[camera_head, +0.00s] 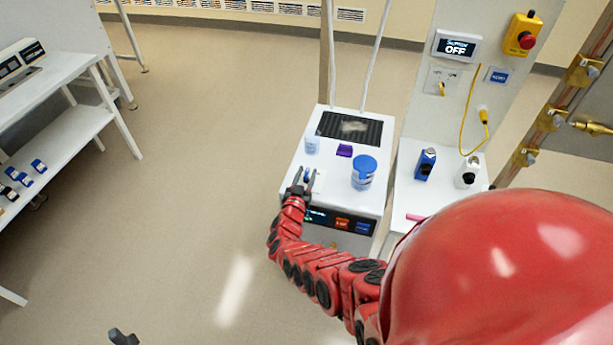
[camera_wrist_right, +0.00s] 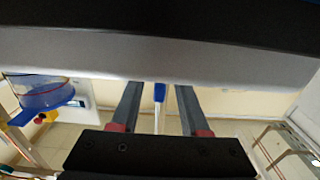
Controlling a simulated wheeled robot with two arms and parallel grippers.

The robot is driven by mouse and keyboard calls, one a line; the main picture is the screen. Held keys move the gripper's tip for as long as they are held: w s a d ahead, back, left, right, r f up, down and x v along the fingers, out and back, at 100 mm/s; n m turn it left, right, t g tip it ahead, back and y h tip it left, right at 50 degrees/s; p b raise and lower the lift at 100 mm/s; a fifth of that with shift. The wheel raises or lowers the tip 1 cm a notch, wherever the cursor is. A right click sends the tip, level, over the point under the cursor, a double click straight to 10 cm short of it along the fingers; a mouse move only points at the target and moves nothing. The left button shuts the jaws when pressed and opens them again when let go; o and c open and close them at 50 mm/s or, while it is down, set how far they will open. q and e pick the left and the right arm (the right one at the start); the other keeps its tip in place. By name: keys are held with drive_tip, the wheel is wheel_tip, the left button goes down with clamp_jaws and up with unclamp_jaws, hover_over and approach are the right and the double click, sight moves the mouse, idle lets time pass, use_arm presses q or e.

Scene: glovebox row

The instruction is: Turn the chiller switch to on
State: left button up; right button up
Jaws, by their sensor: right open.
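A wall display (camera_head: 457,46) reads OFF. Below it is a plate with a small yellow switch lever (camera_head: 441,88) that points downward; its label is too small to read. My right gripper (camera_head: 306,178) is over the front left of the white benchtop unit, well to the left of and below the switch. In the right wrist view its two fingers (camera_wrist_right: 158,108) are apart, with a thin blue-and-white thing (camera_wrist_right: 160,93) visible between them; I cannot tell its distance. A dark tip of my left gripper (camera_head: 122,338) shows at the bottom edge; its jaws cannot be judged.
The white unit (camera_head: 373,203) carries a blue-lidded jar (camera_head: 364,171), a purple block (camera_head: 344,151) and a clear cup (camera_head: 312,145). Blue (camera_head: 425,163) and white (camera_head: 467,171) bottles stand right of it. A red emergency button (camera_head: 526,40) and hanging yellow cable (camera_head: 467,125) are near the switch.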

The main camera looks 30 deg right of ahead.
clamp_jaws()
idle(0.3)
